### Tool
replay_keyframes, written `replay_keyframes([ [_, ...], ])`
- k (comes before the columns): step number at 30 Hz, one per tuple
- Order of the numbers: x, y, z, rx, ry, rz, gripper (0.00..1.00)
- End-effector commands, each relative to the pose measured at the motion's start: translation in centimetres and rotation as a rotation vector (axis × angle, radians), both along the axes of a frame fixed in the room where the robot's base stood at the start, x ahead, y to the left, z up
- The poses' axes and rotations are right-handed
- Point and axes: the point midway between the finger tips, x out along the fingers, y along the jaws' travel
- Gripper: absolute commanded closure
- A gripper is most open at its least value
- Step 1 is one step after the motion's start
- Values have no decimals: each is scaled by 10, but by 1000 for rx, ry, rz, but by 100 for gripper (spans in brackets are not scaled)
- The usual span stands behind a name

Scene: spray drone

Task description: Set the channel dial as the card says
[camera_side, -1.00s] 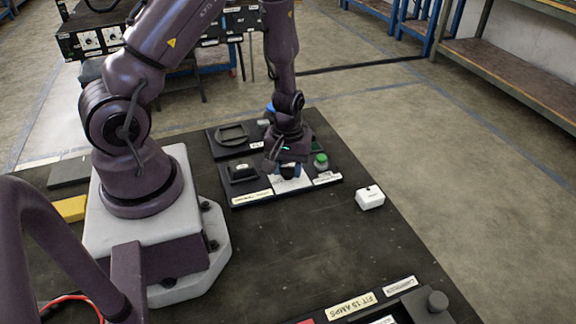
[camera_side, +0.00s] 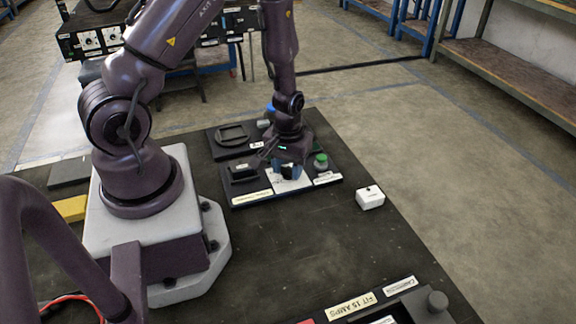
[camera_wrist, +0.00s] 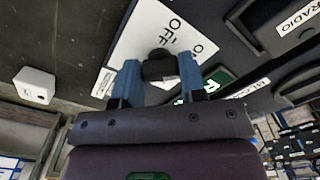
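The dial's black knob (camera_wrist: 160,66) stands on a white plate (camera_wrist: 125,50) marked "OFF" with other small marks in the wrist view. My gripper (camera_wrist: 160,72) has its two blue fingers on either side of the knob and appears shut on it. In the side view my gripper (camera_side: 288,172) is low over the white plate (camera_side: 290,184), hiding the knob. The knob's exact setting is hidden by the fingers. A cream card (camera_side: 351,306) at the front reads "FIT 15 AMPS". A cream label (camera_side: 252,197) on the panel is too small to read.
A green button (camera_side: 321,161) stands right of the plate, and a black switch block (camera_side: 243,172) left of it. A white box (camera_side: 369,197) sits on the dark table to the right. A black panel marked "RADIO" (camera_wrist: 297,20) is close by. The middle of the table is clear.

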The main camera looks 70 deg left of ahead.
Motion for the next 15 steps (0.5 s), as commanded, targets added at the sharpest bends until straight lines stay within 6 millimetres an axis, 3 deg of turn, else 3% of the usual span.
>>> replay_keyframes([
  [1, 0, 1, 1, 2, -2, 2, 53],
  [3, 0, 1, 1, 1, -1, 2, 36],
  [15, 1, 0, 8, 1, -3, 1, 36],
])
